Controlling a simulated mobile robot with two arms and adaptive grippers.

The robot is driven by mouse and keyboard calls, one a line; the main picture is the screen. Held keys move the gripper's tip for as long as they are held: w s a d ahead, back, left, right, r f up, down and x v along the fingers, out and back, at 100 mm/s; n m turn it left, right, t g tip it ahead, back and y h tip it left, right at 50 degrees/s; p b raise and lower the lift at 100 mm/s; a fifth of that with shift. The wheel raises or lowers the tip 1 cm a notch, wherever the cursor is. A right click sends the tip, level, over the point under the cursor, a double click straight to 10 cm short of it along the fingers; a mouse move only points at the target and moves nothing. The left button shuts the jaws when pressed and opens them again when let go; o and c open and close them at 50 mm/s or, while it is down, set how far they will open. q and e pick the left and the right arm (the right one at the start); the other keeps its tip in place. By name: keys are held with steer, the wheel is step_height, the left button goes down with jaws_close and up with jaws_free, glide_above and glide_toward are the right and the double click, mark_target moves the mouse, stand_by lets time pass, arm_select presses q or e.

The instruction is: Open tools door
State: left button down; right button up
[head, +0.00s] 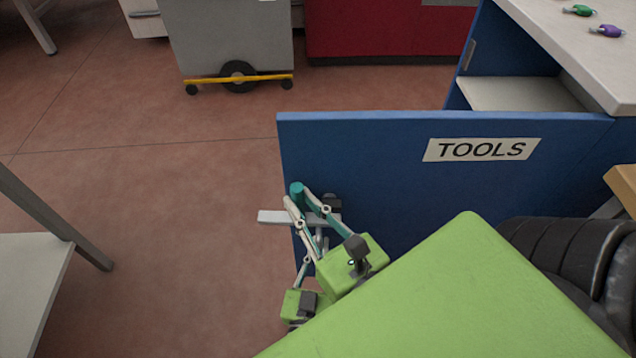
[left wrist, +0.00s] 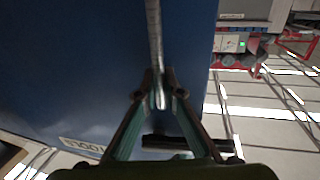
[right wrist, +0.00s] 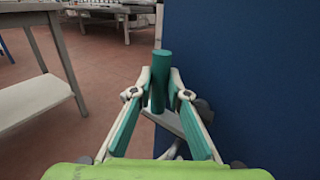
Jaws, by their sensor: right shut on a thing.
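The blue tools door (head: 400,190) stands swung out from its cabinet, with a white TOOLS label (head: 481,149). My right gripper (head: 310,205) is at the door's free edge. In the right wrist view, it is shut on an upright teal cylinder (right wrist: 161,78). A grey bar (head: 284,217) sticks out past the door edge there.
The cabinet's open shelf (head: 525,94) is behind the door, under a pale countertop (head: 570,35). A grey cart (head: 228,40) and a red cabinet (head: 385,32) stand at the back. A table (head: 30,270) stands at the left. Red floor between them is clear.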

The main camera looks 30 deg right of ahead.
arm_select(q)
steer(key=c, duration=2.2)
jaws_free()
steer(key=shift+o, duration=0.2)
steer(key=v, duration=1.2)
steer(key=shift+s, duration=0.1)
